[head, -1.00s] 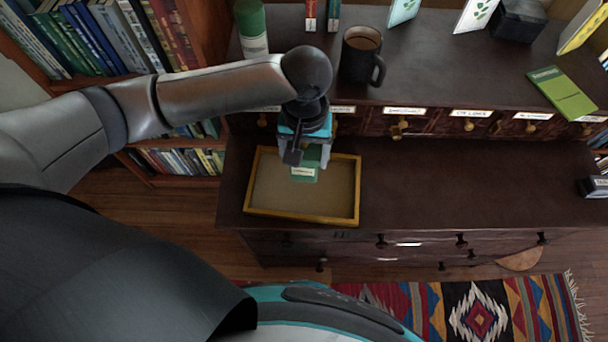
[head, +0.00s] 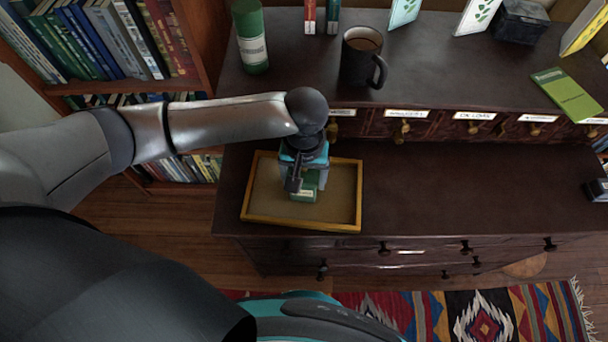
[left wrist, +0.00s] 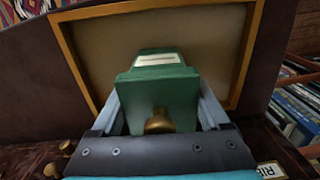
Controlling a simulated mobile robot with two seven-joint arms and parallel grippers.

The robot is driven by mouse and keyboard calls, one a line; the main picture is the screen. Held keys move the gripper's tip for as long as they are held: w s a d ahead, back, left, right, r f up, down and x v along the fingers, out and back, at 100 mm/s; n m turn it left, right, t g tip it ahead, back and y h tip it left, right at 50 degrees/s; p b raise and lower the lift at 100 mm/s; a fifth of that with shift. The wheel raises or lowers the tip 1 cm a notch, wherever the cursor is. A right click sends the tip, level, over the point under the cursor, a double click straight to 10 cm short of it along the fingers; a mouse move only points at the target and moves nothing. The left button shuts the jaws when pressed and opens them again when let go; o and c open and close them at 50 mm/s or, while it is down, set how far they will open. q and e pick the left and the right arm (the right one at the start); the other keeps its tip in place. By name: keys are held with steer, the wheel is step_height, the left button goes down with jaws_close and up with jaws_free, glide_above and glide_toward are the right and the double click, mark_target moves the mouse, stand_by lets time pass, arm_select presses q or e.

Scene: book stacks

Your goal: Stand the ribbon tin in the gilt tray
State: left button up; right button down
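The ribbon tin (head: 305,192) is a green box with a pale label. In the left wrist view the tin (left wrist: 160,88) shows a brass knob on the side near my gripper. My left gripper (head: 303,182) is shut on the tin, with one finger on each side of it. The tray's gold rim also shows in the left wrist view (left wrist: 245,55). I cannot tell whether the tin's base touches the tray floor. My right gripper is not in view.
A dark mug (head: 358,68) and a green cylinder (head: 250,40) stand on the upper shelf behind the tray. Small labelled drawers (head: 405,127) with brass knobs face the tray. The dark top right of the tray (head: 460,190) is clear.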

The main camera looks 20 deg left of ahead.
arm_select(q)
steer(key=o, duration=0.3)
steer(key=shift+r, duration=0.25)
step_height(320, 180, up, 12)
steer(key=p, duration=0.4)
